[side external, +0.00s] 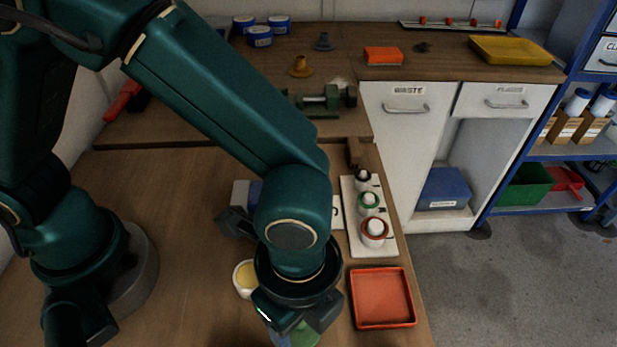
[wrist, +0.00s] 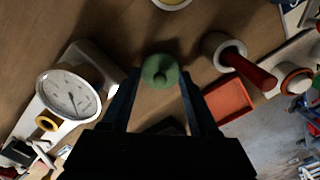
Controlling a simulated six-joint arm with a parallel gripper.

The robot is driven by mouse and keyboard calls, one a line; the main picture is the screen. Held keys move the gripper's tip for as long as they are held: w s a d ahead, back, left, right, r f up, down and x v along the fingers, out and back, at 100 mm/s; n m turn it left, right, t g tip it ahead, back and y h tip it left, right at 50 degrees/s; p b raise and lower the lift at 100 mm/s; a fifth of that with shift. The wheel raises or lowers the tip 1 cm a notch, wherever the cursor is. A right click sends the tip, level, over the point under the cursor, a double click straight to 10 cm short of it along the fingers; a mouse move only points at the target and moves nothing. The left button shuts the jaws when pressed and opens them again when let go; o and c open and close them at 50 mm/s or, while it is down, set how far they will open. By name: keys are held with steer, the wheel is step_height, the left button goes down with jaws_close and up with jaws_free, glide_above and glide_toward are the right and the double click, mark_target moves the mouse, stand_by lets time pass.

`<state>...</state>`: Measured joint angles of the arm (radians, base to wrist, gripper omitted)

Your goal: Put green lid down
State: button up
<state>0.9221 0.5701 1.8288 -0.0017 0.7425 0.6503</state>
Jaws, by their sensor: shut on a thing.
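The green lid (wrist: 160,71) is round with a small knob and sits between my gripper's fingertips (wrist: 158,86) in the wrist view. My gripper is shut on it. In the side view my gripper (side external: 292,318) is low over the wooden table, left of the red tray, at the bottom of the picture. A green piece shows just under it (side external: 303,336), mostly hidden by the fingers. Whether the lid touches anything beneath it cannot be told.
A red tray (side external: 382,298) lies right of my gripper. A white board (side external: 385,242) with black-, green- and red-ringed pieces stands behind it. A white cup with yellow contents (side external: 246,278) is close on the left. A dial gauge (wrist: 69,95) stands left in the wrist view.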

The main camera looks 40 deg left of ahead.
steer(key=shift+f, duration=0.35)
steer(key=shift+f, duration=0.1)
steer(key=o, duration=1.3)
step_height(320, 180, up, 12)
steer(key=w+a+r+n+t+h, duration=0.1)
steer(key=w+a+r+n, duration=0.1)
steer(key=a+n, duration=0.25)
steer(key=w+a+r+n+t, duration=0.1)
steer(key=w+a+r+n, duration=0.15)
steer(key=a, duration=0.35)
steer(key=s+a+f+n+t+y, duration=0.1)
steer(key=s+a+n+t, duration=0.2)
steer(key=a+n, duration=0.8)
steer(key=shift+t, duration=0.3)
